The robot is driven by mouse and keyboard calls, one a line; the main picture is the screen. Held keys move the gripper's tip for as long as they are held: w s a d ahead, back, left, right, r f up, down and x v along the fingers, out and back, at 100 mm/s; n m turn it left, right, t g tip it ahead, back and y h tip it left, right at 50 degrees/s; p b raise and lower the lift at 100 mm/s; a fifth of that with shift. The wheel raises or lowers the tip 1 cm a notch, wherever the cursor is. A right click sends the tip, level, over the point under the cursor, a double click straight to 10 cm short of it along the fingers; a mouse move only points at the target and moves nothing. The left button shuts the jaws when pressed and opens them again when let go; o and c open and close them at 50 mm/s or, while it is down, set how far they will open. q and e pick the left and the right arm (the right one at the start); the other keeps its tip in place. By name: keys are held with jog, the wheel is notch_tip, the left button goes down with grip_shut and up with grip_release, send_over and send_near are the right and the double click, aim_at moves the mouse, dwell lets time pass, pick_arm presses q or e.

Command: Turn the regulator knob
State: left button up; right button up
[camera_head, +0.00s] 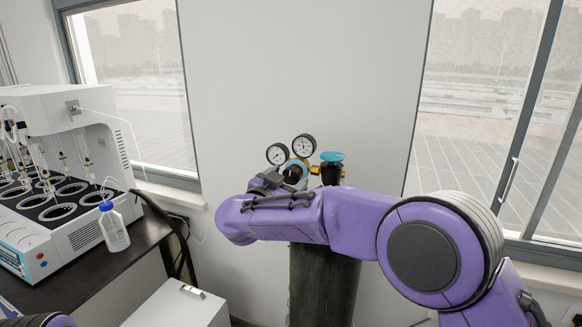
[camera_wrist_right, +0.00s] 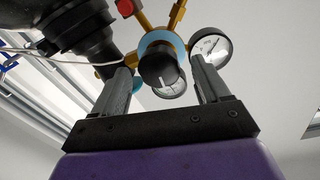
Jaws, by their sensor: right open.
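The regulator (camera_head: 303,163) sits on top of a dark gas cylinder (camera_head: 322,282), with brass fittings and two round white gauges. The fingers are open on either side of the knob, with gaps visible. In the head view my right gripper (camera_head: 276,180) is in front of the regulator and partly hides it. My left gripper is not in view; only a bit of purple arm shows.
A teal-topped black part (camera_head: 332,160) stands right beside the regulator. A white multi-position distiller (camera_head: 100,150) and a clear bottle (camera_head: 114,230) are on the dark table at left. A white box (camera_head: 180,308) stands low in front. The wall is behind the cylinder.

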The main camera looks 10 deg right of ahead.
jog(key=shift+p+x, duration=0.3)
jog(key=shift+x, duration=0.9)
jog(key=shift+s+a, duration=0.1)
jog(key=c, duration=1)
